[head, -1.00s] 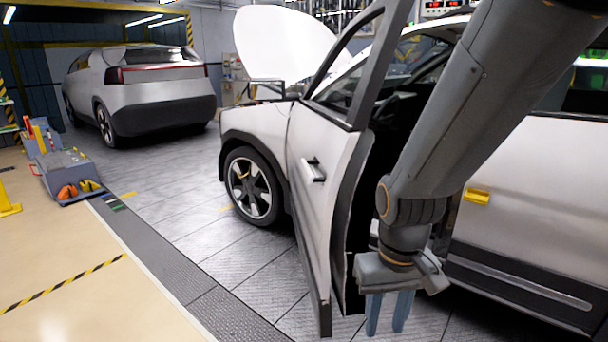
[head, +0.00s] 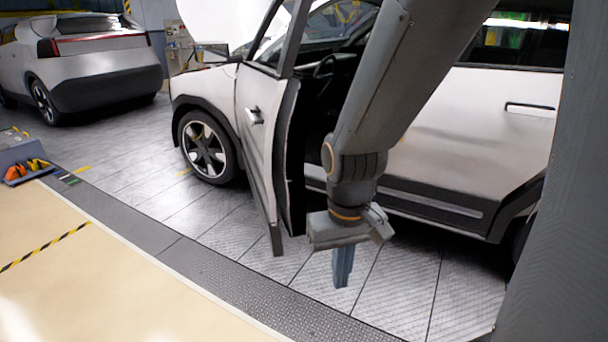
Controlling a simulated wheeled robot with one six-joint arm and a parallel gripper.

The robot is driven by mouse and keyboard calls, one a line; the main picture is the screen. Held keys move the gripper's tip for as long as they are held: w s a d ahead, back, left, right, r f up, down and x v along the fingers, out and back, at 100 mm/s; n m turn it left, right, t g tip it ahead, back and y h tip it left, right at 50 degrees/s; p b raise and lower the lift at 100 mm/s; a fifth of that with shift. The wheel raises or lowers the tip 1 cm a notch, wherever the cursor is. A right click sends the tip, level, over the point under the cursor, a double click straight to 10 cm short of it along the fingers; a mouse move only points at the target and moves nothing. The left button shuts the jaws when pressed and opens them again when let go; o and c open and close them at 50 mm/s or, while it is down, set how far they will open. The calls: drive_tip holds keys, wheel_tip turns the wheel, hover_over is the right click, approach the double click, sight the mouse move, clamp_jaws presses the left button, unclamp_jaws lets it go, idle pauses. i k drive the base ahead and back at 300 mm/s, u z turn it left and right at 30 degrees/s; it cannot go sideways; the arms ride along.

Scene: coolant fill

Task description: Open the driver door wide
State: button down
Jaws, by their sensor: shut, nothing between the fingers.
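The silver car's driver door (head: 254,135) stands swung out from the body, with a gap behind it where the dark cabin and steering wheel show. My gripper (head: 342,284) points down, to the right of the door's free edge, in front of the door opening. Its blue fingers are together with nothing between them. It appears apart from the door. My arm covers part of the opening.
The car's rear door (head: 478,110) is closed at the right. The grey floor (head: 390,275) below my gripper is clear. A second silver car (head: 85,60) stands at the back left. A grey tool tray (head: 22,160) with orange items lies at the left edge.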

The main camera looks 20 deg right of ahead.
sight(272, 151)
drive_tip(key=u, duration=0.25)
drive_tip(key=k, duration=0.25)
drive_tip(key=z, duration=1.5)
drive_tip(key=i, duration=1.1)
drive_tip(key=u, duration=0.6)
drive_tip(key=i, duration=0.35)
drive_tip(key=u, duration=0.4)
